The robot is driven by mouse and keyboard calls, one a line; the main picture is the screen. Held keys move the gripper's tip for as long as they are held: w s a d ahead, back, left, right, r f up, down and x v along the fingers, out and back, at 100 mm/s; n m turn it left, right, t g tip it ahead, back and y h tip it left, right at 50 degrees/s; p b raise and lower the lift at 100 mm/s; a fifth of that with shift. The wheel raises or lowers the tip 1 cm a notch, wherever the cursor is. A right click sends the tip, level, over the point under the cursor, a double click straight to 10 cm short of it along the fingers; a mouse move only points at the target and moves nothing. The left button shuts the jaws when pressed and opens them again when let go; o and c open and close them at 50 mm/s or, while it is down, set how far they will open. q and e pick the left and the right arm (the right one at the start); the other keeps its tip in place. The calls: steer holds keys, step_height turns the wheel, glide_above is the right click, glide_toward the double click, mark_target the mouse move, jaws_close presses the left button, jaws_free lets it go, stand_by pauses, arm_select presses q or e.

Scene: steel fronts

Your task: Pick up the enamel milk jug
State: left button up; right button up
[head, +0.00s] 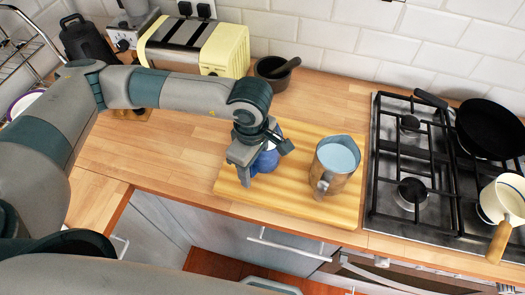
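A jug-like vessel (336,172) with a metallic brown outside and a pale blue inside stands upright on the wooden board, its handle towards me. A rounded blue object (266,161) is on the board left of it, largely hidden by my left gripper (264,160). I cannot tell for sure which of the two is the enamel milk jug. My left gripper points down with its fingers apart, around or just in front of the blue object. Whether they touch it is hidden. The metallic vessel stands apart, right of the gripper. My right gripper is not in view.
The board (228,188) lies on the wooden counter (160,170). Right is a gas hob (377,200) with a black frying pan (488,128) and a white pan (503,198).

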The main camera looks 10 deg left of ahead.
arm_select(q)
jaws_close()
steer(key=shift+r, duration=0.25)
steer(key=shift+w+r+b, duration=0.1)
steer(key=shift+r+b, duration=1.05)
steer(key=shift+r, duration=1)
steer(key=shift+r+b, duration=0.95)
steer(key=shift+r, duration=1.65)
steer(key=shift+a, duration=0.1)
